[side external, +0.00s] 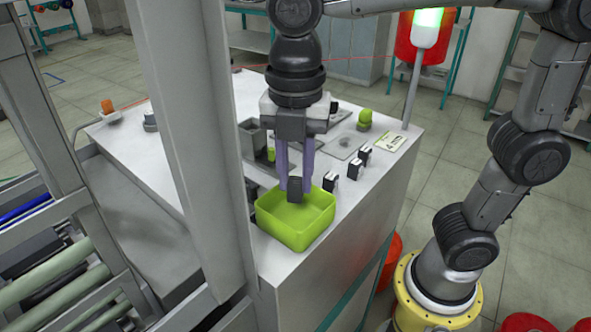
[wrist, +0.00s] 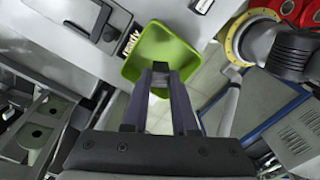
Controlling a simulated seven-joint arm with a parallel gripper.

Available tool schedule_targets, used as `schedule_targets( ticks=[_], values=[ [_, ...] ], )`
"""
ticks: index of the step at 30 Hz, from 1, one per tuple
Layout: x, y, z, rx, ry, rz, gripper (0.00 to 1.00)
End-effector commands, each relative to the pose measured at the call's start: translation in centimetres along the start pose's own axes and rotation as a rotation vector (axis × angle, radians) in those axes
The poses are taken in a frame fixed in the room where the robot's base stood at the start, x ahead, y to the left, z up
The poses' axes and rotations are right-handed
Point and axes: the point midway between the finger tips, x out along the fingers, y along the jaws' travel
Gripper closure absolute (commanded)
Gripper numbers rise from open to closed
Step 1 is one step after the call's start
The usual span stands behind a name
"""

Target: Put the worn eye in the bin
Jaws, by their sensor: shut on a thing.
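The bin (side external: 318,226) is a lime green open box on the front corner of the grey-white bench. In the wrist view the bin (wrist: 191,62) lies below my fingers. My gripper (side external: 296,187) points down over the bin, its two purple-grey fingers shut on a small dark block, which I take to be the worn eye (side external: 295,193). The block is at or just above the bin's rim level; I cannot tell whether it touches the bin.
Several small black-and-white blocks (side external: 329,182) stand right of the bin on the bench (side external: 355,205). Behind are a grey plate (side external: 342,145), a green knob (side external: 365,119) and a signal lamp post (side external: 411,90). A grey upright post (side external: 190,130) stands at left.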

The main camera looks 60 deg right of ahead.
Motion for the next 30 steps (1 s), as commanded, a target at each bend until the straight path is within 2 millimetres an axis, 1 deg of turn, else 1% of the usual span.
schedule_targets(
  ticks=[10,21,30],
  values=[
    [0.02,-0.01,0.0,0.0,0.0,0.0,1.0],
    [0.8,-0.02,0.0,0.0,0.0,0.0,1.0],
    [0.87,-0.01,0.0,0.0,0.0,0.0,1.0]
  ],
)
